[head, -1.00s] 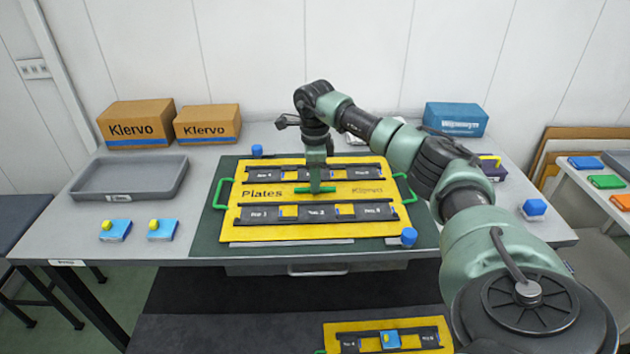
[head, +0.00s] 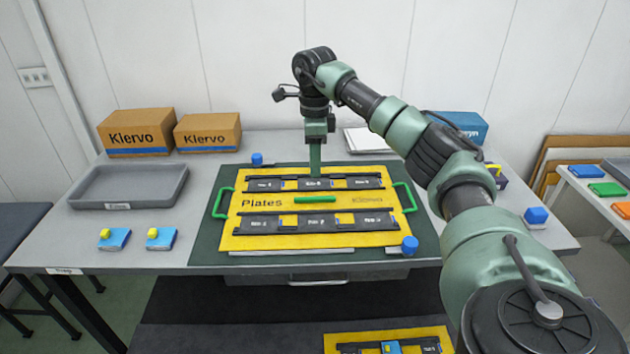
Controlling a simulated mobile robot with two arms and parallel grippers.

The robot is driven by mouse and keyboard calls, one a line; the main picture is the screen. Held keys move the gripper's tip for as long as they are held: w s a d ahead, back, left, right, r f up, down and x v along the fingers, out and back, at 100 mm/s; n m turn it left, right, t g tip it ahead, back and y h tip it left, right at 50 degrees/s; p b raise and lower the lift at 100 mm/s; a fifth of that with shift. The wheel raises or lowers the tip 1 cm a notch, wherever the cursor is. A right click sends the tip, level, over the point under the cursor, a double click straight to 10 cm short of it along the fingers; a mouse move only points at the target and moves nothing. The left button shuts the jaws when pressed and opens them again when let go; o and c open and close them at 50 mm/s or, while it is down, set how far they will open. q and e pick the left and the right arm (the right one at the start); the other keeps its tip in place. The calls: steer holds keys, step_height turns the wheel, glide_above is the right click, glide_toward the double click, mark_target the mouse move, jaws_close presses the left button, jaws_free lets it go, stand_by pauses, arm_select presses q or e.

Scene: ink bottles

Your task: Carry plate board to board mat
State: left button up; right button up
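The yellow plate board (head: 346,203) marked "Plates" lies flat on the dark green board mat (head: 207,246). It has two dark slotted strips, a green grip bar in the middle and green handles at both ends. My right gripper (head: 315,172) points down above the board's back strip, just behind the grip bar and apart from it. Its fingers are seen edge-on, so I cannot tell whether they are open. It appears to hold nothing. My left gripper is not in view.
A grey tray (head: 128,188), two blue blocks with yellow knobs (head: 114,238) and two Klervo boxes (head: 136,132) stand on the left. Blue corner pieces (head: 410,245) stand by the mat. Another yellow board (head: 372,334) shows at the bottom edge.

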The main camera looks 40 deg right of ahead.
steer(key=shift+r, duration=1.7)
steer(key=shift+s+f, duration=0.1)
